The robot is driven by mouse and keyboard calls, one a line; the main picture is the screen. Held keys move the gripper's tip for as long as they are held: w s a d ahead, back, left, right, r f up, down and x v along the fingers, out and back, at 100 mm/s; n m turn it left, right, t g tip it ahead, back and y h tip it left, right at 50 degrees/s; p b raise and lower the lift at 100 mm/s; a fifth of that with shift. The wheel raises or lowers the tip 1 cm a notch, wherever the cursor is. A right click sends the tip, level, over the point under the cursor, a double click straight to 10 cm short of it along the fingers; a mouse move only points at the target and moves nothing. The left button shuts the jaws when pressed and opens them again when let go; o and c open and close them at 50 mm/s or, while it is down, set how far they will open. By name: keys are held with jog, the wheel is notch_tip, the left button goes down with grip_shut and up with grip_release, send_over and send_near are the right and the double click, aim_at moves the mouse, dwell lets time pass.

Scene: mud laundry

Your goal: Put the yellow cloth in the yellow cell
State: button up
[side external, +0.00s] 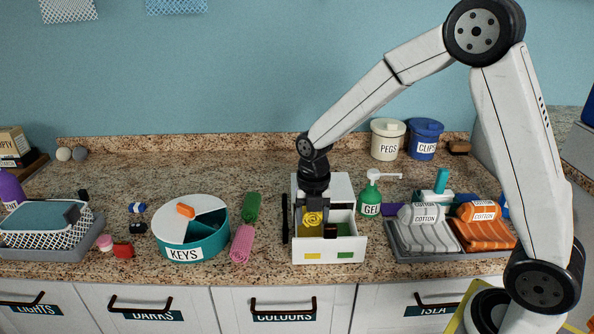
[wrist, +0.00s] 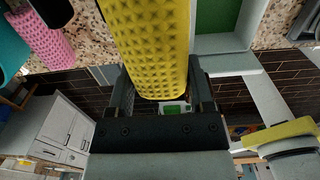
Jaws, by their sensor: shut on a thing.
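My gripper (side external: 313,210) is shut on the yellow cloth (side external: 313,219), a rolled, dimpled bundle. The cloth also fills the upper middle of the wrist view (wrist: 150,45), between the fingers. My gripper points down over the left part of an open white box (side external: 328,243). The box front carries a yellow label at left and a green label at right. The right cell is green inside and shows in the wrist view (wrist: 222,22). The cloth and gripper hide most of the left cell, so its floor and any contact with the cloth cannot be told.
A green rolled cloth (side external: 251,207) and a pink one (side external: 242,243) lie left of the box, beside the round KEYS tin (side external: 194,230). A green GEL bottle (side external: 370,198) stands close on the right. A grey tray (side external: 436,256) holds folded cloths farther right.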

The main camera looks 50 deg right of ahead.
jog(key=shift+f, duration=1.85)
jog(key=o, duration=1.2)
jog(key=shift+r, duration=3.9)
